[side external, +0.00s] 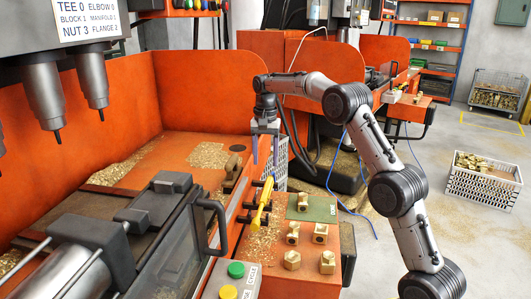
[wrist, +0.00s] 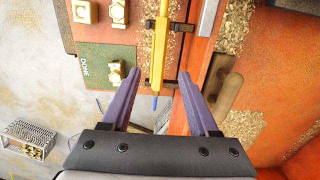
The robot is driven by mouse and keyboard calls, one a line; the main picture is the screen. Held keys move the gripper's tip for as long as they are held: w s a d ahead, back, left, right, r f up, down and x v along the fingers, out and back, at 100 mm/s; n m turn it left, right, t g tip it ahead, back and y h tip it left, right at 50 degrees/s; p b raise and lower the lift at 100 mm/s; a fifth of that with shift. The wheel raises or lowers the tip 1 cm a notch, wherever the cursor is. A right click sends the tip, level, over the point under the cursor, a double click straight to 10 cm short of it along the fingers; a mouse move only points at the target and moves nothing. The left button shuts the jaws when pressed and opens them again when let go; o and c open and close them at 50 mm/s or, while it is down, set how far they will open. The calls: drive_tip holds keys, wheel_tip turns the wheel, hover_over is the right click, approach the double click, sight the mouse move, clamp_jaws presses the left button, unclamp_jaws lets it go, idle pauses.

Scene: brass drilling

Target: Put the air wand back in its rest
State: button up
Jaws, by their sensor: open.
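The yellow air wand (side external: 262,205) lies along the left edge of the orange side shelf, at the black brackets of its rest (side external: 245,218). In the wrist view the air wand (wrist: 160,45) runs down the middle, its blue tip toward me, with the black rest brackets (wrist: 181,27) across it. It looks to lie in the rest, but I cannot tell how fully it is seated. My gripper (side external: 265,164) is open and empty, just above the far end of the wand. In the wrist view my gripper's fingers (wrist: 161,76) stand apart on either side of the wand's lower part.
Several brass fittings (side external: 292,260) stand on the shelf, one of them on the green DONE mat (side external: 324,209). The vise handle (side external: 218,228) and the machine's orange walls are to the left. A white crate (side external: 481,190) stands on the floor at right.

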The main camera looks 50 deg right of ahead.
drive_tip(key=s+a+r+n+t, duration=0.1)
drive_tip(key=s+a+r+n, duration=0.2)
drive_tip(key=s+a+r, duration=0.4)
drive_tip(key=s+a+r+n+t, duration=0.25)
drive_tip(key=s+a+r, duration=0.3)
drive_tip(key=s, duration=0.35)
drive_tip(key=s+a+f+n+t, duration=0.1)
drive_tip(key=s+a+f+n, duration=0.2)
drive_tip(key=s, duration=0.6)
drive_tip(key=s+a+f+n+t, duration=0.1)
drive_tip(key=s+a+f+n, duration=0.3)
drive_tip(key=s, duration=0.5)
drive_tip(key=shift+s+f, duration=0.2)
drive_tip(key=shift+f, duration=0.5)
